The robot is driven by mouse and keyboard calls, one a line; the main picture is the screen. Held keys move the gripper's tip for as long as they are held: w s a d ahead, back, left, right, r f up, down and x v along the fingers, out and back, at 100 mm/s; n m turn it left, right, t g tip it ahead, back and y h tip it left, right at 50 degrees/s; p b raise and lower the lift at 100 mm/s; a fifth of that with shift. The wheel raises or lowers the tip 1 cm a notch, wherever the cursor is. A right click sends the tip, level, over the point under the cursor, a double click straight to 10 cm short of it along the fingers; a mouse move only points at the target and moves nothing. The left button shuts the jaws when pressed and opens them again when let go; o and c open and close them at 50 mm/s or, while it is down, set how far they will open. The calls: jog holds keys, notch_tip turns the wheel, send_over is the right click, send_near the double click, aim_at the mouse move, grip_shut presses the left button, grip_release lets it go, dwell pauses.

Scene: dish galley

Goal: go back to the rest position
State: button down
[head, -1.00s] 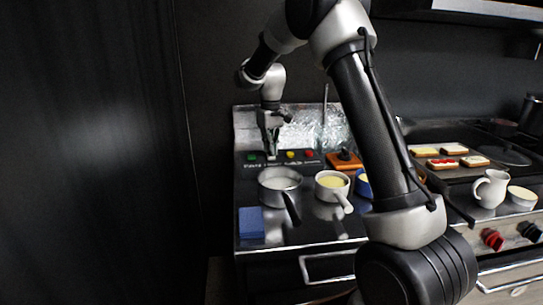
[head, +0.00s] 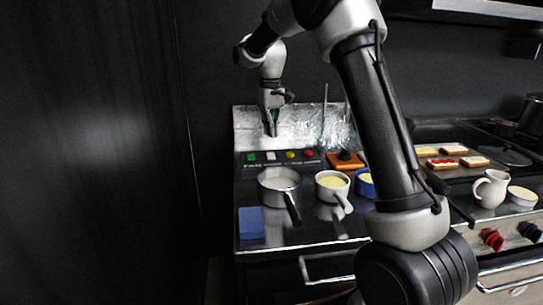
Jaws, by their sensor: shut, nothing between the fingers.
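My gripper (head: 272,132) is shut and empty. It points down in front of the shiny back panel, above the strip of coloured buttons (head: 281,155), and looks apart from it.
On the counter (head: 290,233) stand a grey saucepan (head: 268,192), a white handled pot (head: 325,190) and a blue pot (head: 363,188), partly behind my arm. A blue block (head: 251,222) lies at the front left. A white jug (head: 491,188) and topped slices (head: 443,163) are at right.

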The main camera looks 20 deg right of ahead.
aim_at(275, 157)
dwell(0.4)
jog(key=shift+w, duration=0.1)
jog(key=shift+m+g, duration=0.3)
jog(key=shift+m, duration=0.1)
jog(key=s+f, duration=0.3)
jog(key=shift+s+d+f, duration=0.1)
jog(key=shift+s+d, duration=0.1)
jog(key=s+d+r+m+t, duration=0.1)
jog(key=s+d+r, duration=0.1)
jog(key=s, duration=1)
jog(key=s+d+r+m+t, duration=0.1)
jog(key=s+d+r+t, duration=0.1)
jog(key=s, duration=1)
jog(key=s+d+r+m+t, duration=0.1)
jog(key=s+r, duration=0.4)
jog(key=s, duration=0.7)
jog(key=d+t, duration=0.1)
jog(key=d, duration=0.1)
jog(key=shift+s+d, duration=0.15)
jog(key=shift+d, duration=0.25)
jog(key=shift+f, duration=0.1)
